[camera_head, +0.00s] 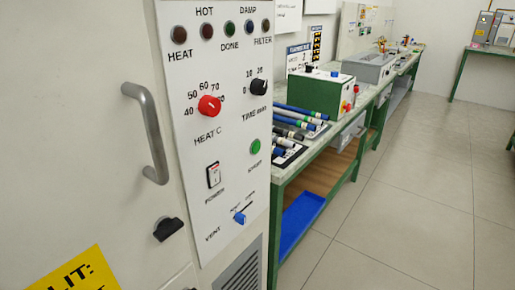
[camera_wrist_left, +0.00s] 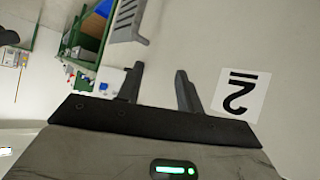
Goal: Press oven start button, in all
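The oven's white control panel (camera_head: 215,120) fills the left-middle of the head view. The green start button (camera_head: 255,146) sits on its right side, below the black time knob (camera_head: 258,87). Its label is small and skewed. A red heat knob (camera_head: 209,106), a power rocker switch (camera_head: 213,175) and a blue vent knob (camera_head: 239,217) are on the same panel. My left gripper (camera_wrist_left: 160,70) shows only in the left wrist view, with its fingers apart and nothing between them. Neither gripper shows in the head view, so its distance to the button cannot be told.
The oven door handle (camera_head: 147,132) sticks out left of the panel, with a black latch (camera_head: 169,229) lower down. Right of the oven, a green-framed bench (camera_head: 277,190) holds rods and a green box (camera_head: 321,93). The tiled floor (camera_head: 420,190) at right is clear.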

